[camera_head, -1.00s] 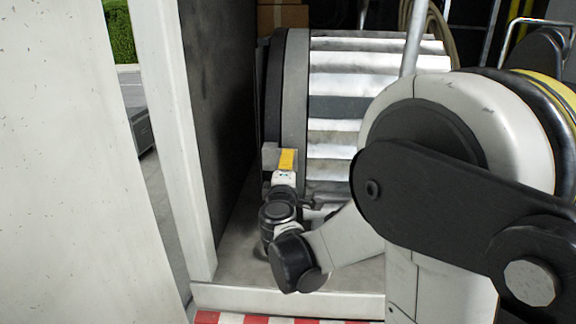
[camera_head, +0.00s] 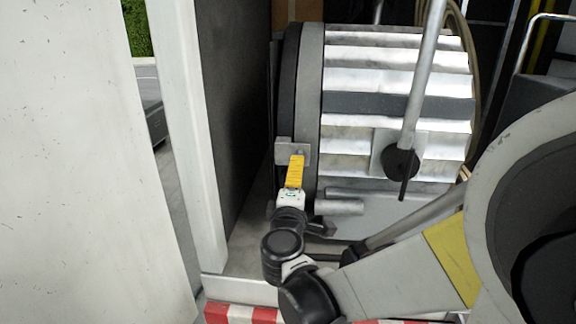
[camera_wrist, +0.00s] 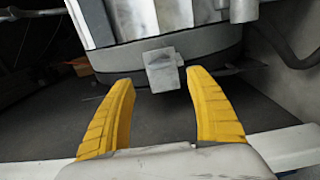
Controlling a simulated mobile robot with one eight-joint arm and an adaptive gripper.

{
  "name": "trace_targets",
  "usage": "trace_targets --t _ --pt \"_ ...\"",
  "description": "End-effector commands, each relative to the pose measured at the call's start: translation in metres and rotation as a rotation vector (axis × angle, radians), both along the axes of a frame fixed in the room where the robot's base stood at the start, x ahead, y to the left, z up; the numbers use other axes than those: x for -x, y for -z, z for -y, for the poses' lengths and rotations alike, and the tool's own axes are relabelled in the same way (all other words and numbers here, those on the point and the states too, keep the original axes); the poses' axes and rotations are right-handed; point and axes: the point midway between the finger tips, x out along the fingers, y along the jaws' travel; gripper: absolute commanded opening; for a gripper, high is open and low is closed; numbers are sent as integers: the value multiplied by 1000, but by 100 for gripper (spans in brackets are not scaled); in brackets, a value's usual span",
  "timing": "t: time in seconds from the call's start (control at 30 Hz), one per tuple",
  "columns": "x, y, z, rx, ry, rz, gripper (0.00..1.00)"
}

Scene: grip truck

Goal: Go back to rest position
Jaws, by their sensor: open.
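My gripper (camera_wrist: 160,105) shows in the wrist view as two yellow fingers spread apart, with nothing between them. A grey metal block (camera_wrist: 162,68) on the drum's rim lies just beyond the fingertips. In the head view my gripper (camera_head: 295,168) is a yellow shape at the wrist's end, and it overlaps the block (camera_head: 284,151) in the picture. Whether they touch cannot be told. The ribbed metal drum (camera_head: 395,75) stands inside the truck bay, behind and right of my gripper. My arm is stretched forward from the right.
A dark wall (camera_head: 238,100) and a white post (camera_head: 188,130) stand close left of my gripper. A red-and-white striped edge (camera_head: 240,313) runs along the front of the bay floor. A grey pole (camera_head: 425,75) stands before the drum.

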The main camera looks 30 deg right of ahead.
Motion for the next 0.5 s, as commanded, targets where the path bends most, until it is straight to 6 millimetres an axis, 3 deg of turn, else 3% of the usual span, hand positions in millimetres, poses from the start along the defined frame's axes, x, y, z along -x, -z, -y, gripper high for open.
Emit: trace_targets --t 0.2,0.5 --pt "17 0 -12 0 -1 0 65" --pt "18 0 -12 0 0 0 65"
